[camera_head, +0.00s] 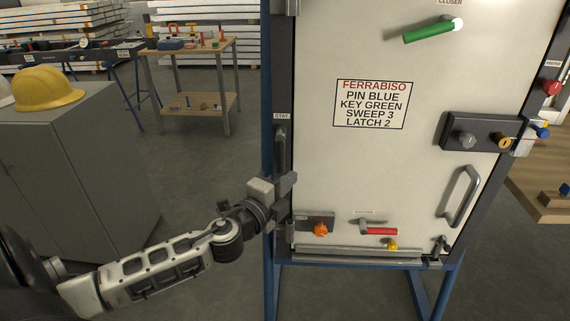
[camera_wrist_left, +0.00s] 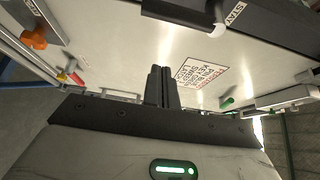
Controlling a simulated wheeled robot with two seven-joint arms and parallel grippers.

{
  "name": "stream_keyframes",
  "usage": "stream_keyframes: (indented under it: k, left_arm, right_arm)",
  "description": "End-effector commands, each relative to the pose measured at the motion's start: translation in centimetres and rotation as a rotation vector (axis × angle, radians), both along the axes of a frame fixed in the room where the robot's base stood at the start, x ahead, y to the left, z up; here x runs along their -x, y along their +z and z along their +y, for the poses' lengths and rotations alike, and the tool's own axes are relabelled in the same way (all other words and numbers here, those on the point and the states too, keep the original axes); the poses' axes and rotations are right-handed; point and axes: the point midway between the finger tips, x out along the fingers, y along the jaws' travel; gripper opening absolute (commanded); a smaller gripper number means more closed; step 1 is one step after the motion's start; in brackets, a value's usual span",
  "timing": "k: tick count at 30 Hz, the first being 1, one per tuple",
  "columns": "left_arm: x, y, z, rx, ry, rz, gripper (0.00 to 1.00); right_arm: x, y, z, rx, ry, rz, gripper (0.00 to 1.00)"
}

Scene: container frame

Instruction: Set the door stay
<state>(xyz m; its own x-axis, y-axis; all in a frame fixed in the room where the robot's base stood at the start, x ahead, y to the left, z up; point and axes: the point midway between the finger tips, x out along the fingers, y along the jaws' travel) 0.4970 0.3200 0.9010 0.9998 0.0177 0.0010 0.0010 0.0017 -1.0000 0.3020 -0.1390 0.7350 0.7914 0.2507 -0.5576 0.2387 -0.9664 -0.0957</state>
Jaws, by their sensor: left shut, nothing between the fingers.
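The white door (camera_head: 370,60) hangs shut in its dark frame on blue legs. A STAY label (camera_head: 282,116) sits on the left post, and a dark stay bar (camera_head: 280,146) runs down below it. In the left wrist view the label (camera_wrist_left: 235,13) is at the top, beside a dark bar (camera_wrist_left: 180,10) with a pale round end (camera_wrist_left: 218,30). My left gripper (camera_head: 288,181) is at the left post, below the label, partly covering the post. Its fingers (camera_wrist_left: 160,84) are shut together and empty, apart from the bar's pale end. My right gripper is out of view.
The door carries a green lever (camera_head: 428,31), an orange knob (camera_head: 320,230), a red handle (camera_head: 381,231), a pull handle (camera_head: 460,196) and a lock block (camera_head: 480,135). A grey cabinet (camera_head: 85,170) with a yellow helmet (camera_head: 47,89) stands left. Open floor lies between.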

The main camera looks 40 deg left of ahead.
Motion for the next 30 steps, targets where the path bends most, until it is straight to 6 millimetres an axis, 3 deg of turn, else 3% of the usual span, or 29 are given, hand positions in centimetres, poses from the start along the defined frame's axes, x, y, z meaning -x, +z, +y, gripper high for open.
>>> stream_keyframes:
  k: [3, 11, 21, 30]
  left_arm:
    - [-2.4, 0.3, 0.1, 0.002, 0.002, -0.003, 0.0]
    - [-6.3, 0.2, 0.2, 0.002, 0.001, -0.001, 0.0]
    - [-4.7, -0.1, 3.6, 0.0, 0.0, 0.002, 0.0]
    - [-4.6, 0.0, 3.8, 0.002, -0.001, 0.001, 0.0]
  right_arm:
    - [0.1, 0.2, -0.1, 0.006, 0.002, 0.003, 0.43]
    - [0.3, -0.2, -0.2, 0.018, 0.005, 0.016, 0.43]
    - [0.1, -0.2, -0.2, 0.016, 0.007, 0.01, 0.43]
    - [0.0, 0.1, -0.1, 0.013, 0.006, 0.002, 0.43]
